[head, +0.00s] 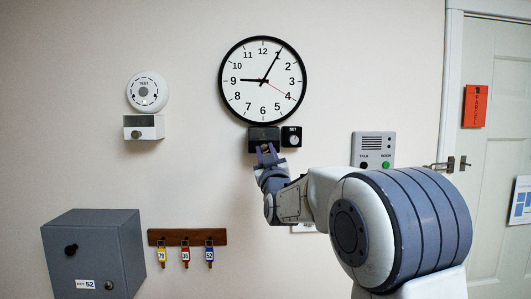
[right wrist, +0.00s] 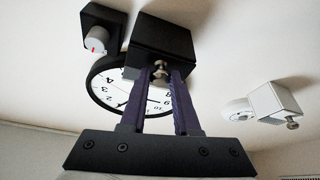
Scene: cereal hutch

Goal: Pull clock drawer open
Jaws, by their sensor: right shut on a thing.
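The round wall clock (head: 240,98) has a black rim and a white face. The black clock drawer (head: 257,132) is in a small box on the wall just below it; the drawer front shows in the right wrist view (right wrist: 165,38). A small metal knob (right wrist: 160,68) sticks out of its front. My right gripper (head: 266,150) is shut on this knob, with one purple finger on each side of it in the right wrist view (right wrist: 160,78). I cannot tell how far the drawer stands out of its box. My left gripper is not in view.
A black SET dial box (head: 291,137) sits close to the right of the drawer. A TEST alarm (head: 147,91) with a white knobbed box (head: 151,127) is at left. An intercom (head: 373,146), key rack (head: 219,236), grey cabinet (head: 85,255) and door (head: 500,80) surround it.

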